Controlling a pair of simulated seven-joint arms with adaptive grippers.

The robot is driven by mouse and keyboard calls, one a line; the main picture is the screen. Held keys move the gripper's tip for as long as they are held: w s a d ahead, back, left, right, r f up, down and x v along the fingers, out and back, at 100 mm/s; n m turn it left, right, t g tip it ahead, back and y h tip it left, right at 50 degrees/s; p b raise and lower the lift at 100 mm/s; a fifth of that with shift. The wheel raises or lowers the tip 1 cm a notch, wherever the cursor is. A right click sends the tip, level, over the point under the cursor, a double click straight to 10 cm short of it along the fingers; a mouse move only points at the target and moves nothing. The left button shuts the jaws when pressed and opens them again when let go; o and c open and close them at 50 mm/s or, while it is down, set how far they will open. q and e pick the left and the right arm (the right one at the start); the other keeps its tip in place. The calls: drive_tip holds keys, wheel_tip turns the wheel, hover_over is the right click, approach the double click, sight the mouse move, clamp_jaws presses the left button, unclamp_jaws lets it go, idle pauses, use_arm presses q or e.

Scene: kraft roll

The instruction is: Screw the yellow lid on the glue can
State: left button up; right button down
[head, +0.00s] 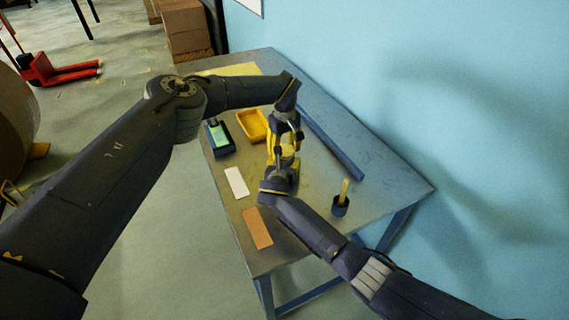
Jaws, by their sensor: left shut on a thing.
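My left gripper (285,137) reaches down from above over the middle of the table. It is shut on the yellow lid, which is mostly hidden by its fingers. Yellow patches of what looks like the glue can (287,158) show just below, between my two grippers. I cannot tell whether the lid touches the can. My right gripper (280,164) is low beside the can, coming from the front right. Its fingers are too small and overlapped to tell whether they are closed on the can.
A yellow tray (246,131) and a dark box with a green face (219,138) are on the table's left. A white card (236,182) and an orange-brown card (257,228) lie in front. A dark pot with a yellow handle (340,204) stands right. A blue bar (332,143) lies behind.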

use_arm(q)
drive_tip(key=shift+m, duration=0.6)
drive_tip(key=o, duration=1.4)
drive_tip(key=shift+c, duration=0.2)
drive_tip(key=shift+r, duration=0.1)
wheel_tip(320, 180, up, 12)
use_arm(e)
drive_tip(key=shift+c, duration=1.2)
unclamp_jaws()
